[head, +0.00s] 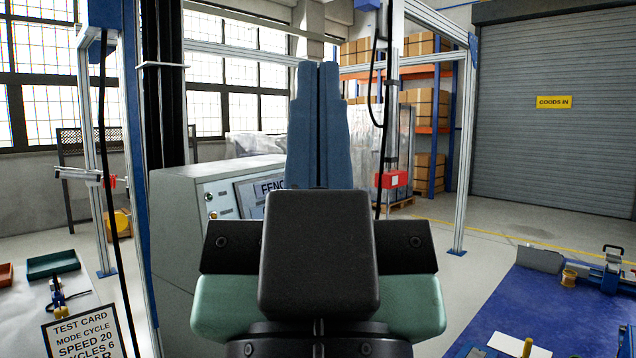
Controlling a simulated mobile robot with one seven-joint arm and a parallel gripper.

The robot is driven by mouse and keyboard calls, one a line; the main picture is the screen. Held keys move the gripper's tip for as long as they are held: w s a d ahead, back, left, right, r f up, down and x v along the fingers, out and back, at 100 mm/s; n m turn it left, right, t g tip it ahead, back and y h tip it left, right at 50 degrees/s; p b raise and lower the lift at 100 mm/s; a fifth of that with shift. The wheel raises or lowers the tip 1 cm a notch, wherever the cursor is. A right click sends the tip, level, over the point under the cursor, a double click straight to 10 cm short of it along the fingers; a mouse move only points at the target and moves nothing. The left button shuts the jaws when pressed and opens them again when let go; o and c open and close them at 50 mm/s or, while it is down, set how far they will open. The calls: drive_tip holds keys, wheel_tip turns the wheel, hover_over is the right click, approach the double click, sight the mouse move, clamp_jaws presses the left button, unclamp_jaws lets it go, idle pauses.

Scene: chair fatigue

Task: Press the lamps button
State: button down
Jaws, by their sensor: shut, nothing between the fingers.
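A grey control cabinet (190,213) stands left of centre. Its sloping front panel has a few small round controls (212,214) at its left edge and a screen (250,195) showing the letters "FENC". I cannot read a lamps label on any of the controls. My gripper (319,66) is in the middle of the view, its two blue fingers together and empty, pointing up and away from me. It stands in front of the cabinet in the picture and, with my wrist, hides the right part of the screen and panel. I cannot tell whether it touches the panel.
A test card (82,328) and a green tray (52,264) are at lower left, near an upright frame. A blue-topped bench (520,300) with tools is at right. A red box (391,179) hangs on a post behind. Open floor lies towards the shutter (560,120).

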wheel_tip(320, 180, up, 20)
drive_tip(key=p, duration=1.8)
drive_tip(key=shift+p, duration=0.3)
drive_tip(key=shift+w, duration=0.1)
